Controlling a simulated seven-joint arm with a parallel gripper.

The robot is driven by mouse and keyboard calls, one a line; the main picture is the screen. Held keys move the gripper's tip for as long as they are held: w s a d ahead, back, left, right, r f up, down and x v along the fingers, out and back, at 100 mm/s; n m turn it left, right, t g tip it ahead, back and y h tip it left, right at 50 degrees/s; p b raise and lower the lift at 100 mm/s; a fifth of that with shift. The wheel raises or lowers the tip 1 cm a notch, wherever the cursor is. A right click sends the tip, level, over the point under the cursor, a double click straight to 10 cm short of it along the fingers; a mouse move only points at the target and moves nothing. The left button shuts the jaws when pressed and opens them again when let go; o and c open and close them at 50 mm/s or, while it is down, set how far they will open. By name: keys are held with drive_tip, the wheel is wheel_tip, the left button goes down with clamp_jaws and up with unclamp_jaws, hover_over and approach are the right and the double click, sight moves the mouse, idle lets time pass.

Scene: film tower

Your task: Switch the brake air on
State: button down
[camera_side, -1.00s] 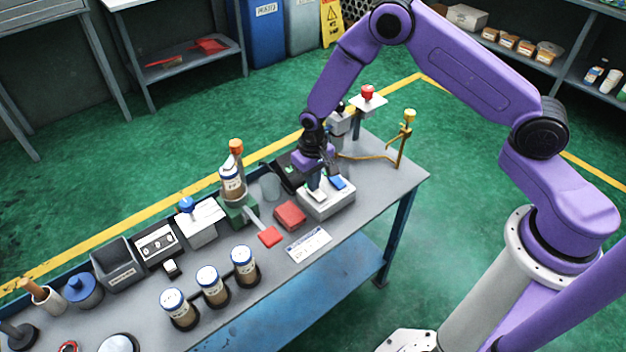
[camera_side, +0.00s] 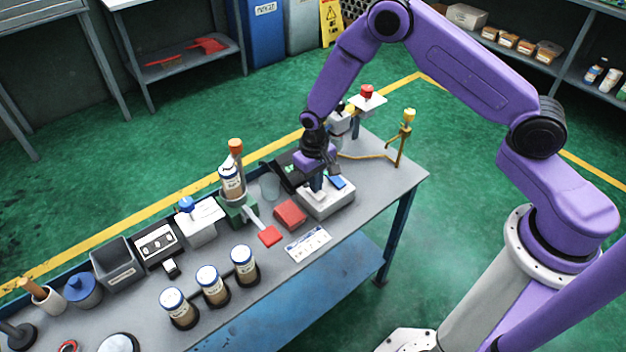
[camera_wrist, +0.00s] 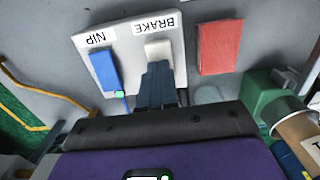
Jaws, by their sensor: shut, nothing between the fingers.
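A pale switch box (camera_side: 330,208) stands on the bench, and it also shows in the wrist view (camera_wrist: 128,28). It has a blue rocker (camera_wrist: 105,70) by the NIP label and a white rocker (camera_wrist: 158,49) by the BRAKE label. The blue rocker also shows in the side view (camera_side: 338,183). My gripper (camera_side: 316,187) points down over the box, its fingers shut and empty. In the wrist view its fingertips (camera_wrist: 158,70) are at the near end of the white rocker and cover part of it. I cannot tell whether they press it. A small green light (camera_wrist: 119,94) glows near the blue rocker.
A red block (camera_side: 290,214) lies just beside the box. A green-based stand with a jar (camera_side: 232,183) is further left. A yellow bent pipe (camera_side: 402,145) stands at the bench's right end. Several lidded jars (camera_side: 210,285) line the front.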

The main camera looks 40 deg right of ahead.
drive_tip(key=shift+s+r, duration=0.1)
drive_tip(key=shift+s, duration=0.1)
wheel_tip(320, 180, up, 14)
drive_tip(key=w, duration=0.2)
idle(0.6)
